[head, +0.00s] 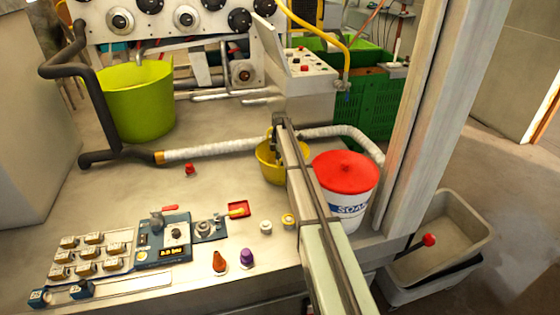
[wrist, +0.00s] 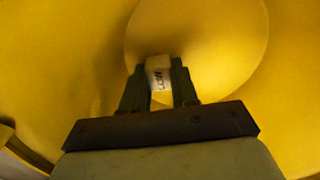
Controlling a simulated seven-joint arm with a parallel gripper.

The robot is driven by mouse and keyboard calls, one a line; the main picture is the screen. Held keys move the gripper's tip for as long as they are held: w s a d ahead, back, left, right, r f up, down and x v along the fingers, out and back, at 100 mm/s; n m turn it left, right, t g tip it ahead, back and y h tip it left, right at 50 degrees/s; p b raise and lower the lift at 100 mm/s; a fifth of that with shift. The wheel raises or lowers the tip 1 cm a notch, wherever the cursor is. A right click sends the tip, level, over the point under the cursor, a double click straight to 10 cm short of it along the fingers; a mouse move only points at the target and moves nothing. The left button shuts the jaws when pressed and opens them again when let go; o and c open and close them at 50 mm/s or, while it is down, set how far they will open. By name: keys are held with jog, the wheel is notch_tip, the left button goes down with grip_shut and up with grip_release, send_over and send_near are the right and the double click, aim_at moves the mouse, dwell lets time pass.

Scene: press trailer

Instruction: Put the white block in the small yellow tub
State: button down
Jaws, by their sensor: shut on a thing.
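The small yellow tub (head: 266,170) stands on the bench near the middle of the head view, left of the white bucket. My arm reaches over it, and my gripper (wrist: 158,73) points down into it. In the wrist view the yellow inside of the tub (wrist: 60,60) fills most of the picture. The fingers are shut on a small white block (wrist: 158,80) with dark lettering, held over the tub's inside. I cannot tell if the block touches the tub floor. In the head view the block is hidden.
A white bucket with a red lid (head: 345,175) stands close to the tub's right. A white hose (head: 210,151) runs behind the tub. A large yellow-green tub (head: 138,100) stands at the back left. Small knobs and a control panel (head: 165,240) lie in front.

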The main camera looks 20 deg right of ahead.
jog(key=shift+f, duration=0.15)
jog(key=c, duration=0.9)
grip_release()
jog(key=shift+o, duration=0.2)
notch_tip(320, 180, up, 12)
